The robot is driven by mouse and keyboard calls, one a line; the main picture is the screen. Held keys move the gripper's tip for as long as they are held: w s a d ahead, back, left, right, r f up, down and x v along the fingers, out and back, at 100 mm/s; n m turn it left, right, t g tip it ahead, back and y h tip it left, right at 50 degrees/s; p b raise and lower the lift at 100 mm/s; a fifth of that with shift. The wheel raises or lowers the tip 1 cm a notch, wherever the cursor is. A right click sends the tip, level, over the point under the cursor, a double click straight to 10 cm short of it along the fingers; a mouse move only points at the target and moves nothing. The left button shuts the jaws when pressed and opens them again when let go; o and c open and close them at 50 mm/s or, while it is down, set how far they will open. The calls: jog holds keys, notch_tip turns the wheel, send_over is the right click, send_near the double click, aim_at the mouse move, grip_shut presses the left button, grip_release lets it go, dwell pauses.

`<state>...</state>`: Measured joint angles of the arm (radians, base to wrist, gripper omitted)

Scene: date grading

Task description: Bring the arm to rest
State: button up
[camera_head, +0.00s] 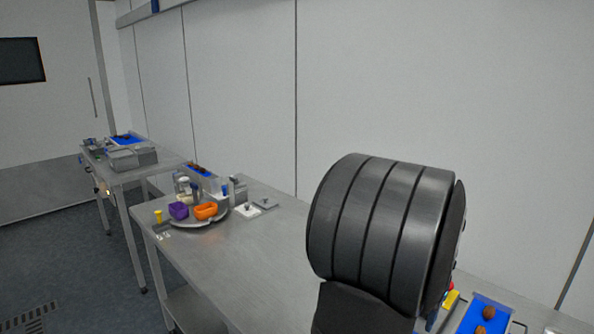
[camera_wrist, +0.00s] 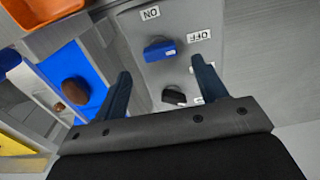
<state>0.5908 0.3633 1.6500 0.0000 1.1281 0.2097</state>
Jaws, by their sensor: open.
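My gripper (camera_wrist: 160,67) shows in the wrist view with its two dark blue fingers spread apart and nothing between them. It is over a grey panel (camera_wrist: 135,38) with ON and OFF labels. A blue knob (camera_wrist: 160,50) and a black knob (camera_wrist: 174,96) are on this panel, in the gap between the fingers as seen from the wrist; I cannot tell whether a finger touches the panel. In the head view my dark arm link (camera_head: 375,230) fills the centre right and hides most of what is behind it, my gripper included.
A blue surface (camera_wrist: 88,54) holding a brown date (camera_wrist: 75,91) lies left of the fingers. An orange container (camera_wrist: 70,10) is at the upper left. In the head view, a steel table (camera_head: 255,255) carries a plate with purple (camera_head: 178,211) and orange (camera_head: 205,211) bowls; its middle is clear.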

notch_tip(320, 180, up, 12)
notch_tip(320, 180, down, 18)
jog(key=shift+r, duration=0.25)
jog(key=shift+r+n, duration=0.1)
jog(key=shift+n, duration=0.4)
notch_tip(320, 180, up, 17)
notch_tip(320, 180, down, 16)
jog(key=m, duration=0.8)
jog(key=shift+w+r+m, duration=0.1)
jog(key=shift+r+m, duration=0.15)
jog(key=shift+m, duration=0.05)
jog(key=shift+f+m, duration=0.4)
jog(key=shift+f, duration=0.3)
